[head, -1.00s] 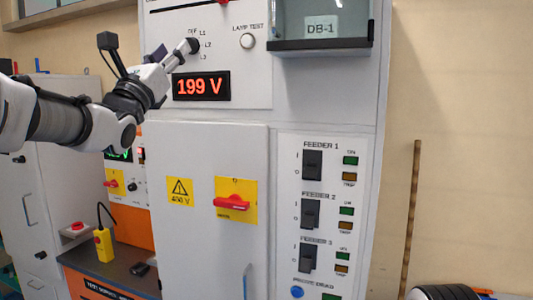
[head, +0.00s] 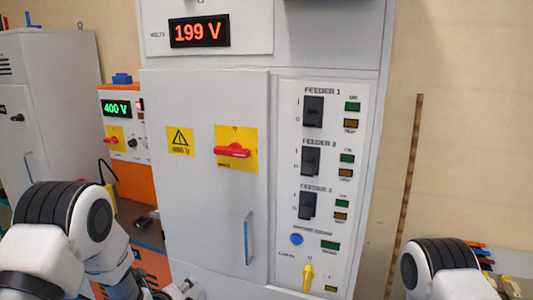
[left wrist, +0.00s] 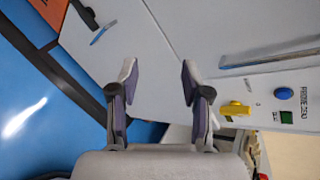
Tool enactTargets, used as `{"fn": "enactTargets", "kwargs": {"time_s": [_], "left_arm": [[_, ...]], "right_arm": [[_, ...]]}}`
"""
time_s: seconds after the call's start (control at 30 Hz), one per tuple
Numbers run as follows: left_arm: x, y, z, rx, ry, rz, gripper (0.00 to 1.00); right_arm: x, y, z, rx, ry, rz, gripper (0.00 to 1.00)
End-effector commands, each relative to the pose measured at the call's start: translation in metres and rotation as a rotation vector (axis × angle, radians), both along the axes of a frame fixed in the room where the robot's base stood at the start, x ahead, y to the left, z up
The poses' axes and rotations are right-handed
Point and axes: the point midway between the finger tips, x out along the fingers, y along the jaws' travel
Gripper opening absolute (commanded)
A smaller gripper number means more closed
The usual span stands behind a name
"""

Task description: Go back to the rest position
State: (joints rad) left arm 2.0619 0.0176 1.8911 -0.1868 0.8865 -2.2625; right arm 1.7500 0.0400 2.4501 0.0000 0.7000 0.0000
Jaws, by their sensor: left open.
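My left arm is folded low at the left of the head view, with my left gripper (head: 184,288) just showing at the bottom edge. In the left wrist view my left gripper (left wrist: 159,76) is open, its two fingers apart with nothing between them. The grey cabinet front lies beyond the fingers, apart from them. My right arm shows only as a rounded link at the lower right; its gripper is out of the picture.
The cabinet door (head: 205,205) has a red switch (head: 234,151) and a handle (head: 249,237). The feeder panel (head: 325,180) is to its right, with a yellow knob (head: 308,278). A test bench with a 400 V display (head: 117,107) stands left.

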Motion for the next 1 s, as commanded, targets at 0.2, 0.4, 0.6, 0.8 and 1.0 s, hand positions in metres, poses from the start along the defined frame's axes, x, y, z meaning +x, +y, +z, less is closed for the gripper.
{"fn": "enactTargets", "kwargs": {"time_s": [0.2,0.4,0.6,0.8,1.0], "left_arm": [[-0.146,0.011,-0.145,-0.320,0.450,0.341,0.48],[-0.316,0.020,-0.205,-0.650,0.818,0.993,0.48],[-0.406,0.026,-0.187,-0.979,0.802,1.824,0.48],[-0.410,0.027,-0.187,-1.181,0.650,2.174,0.48],[-0.409,0.027,-0.187,-1.200,0.636,2.197,0.48]], "right_arm": [[0.000,0.000,-0.009,0.000,0.000,0.000,0.40],[0.000,0.000,-0.013,0.000,0.000,0.000,0.40],[0.000,0.000,-0.012,0.000,0.000,0.000,0.40],[0.000,0.000,-0.012,0.000,0.000,0.000,0.40],[0.000,0.000,-0.012,0.000,0.000,0.000,0.40]]}}
